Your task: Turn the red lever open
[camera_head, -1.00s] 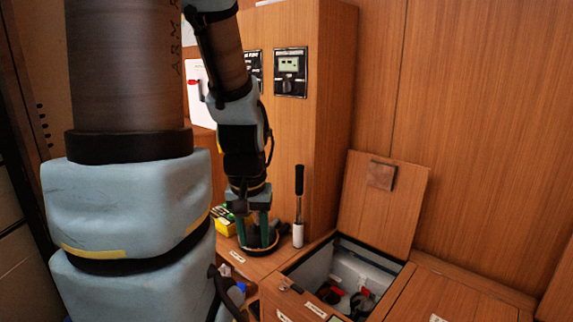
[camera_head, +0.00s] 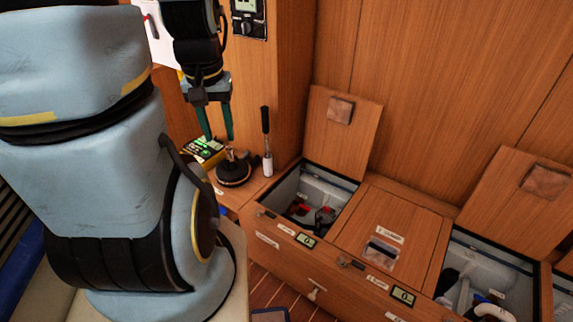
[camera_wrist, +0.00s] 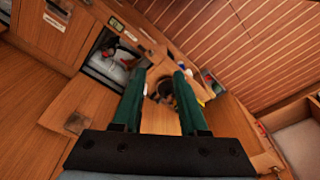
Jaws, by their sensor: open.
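A small red part, possibly the red lever (camera_head: 299,209), shows inside the open left locker bin (camera_head: 277,200) beside a dark fitting (camera_head: 325,217). Its shape and position are too small to tell. The bin also shows in the wrist view (camera_wrist: 97,66), with a bit of red in it. My gripper (camera_head: 217,137) is open and empty, pointing down above a round black base (camera_head: 234,177), left of the bin and apart from the red part. In the wrist view my gripper (camera_wrist: 157,72) has its green fingers spread.
A black-and-white handle (camera_head: 266,140) stands upright between the base and the bin. A yellow device (camera_head: 205,151) lies behind the base. A raised lid (camera_head: 343,130) stands behind the bin. A second open bin (camera_head: 490,268) is at right. Another red piece (camera_head: 153,24) is on a white panel.

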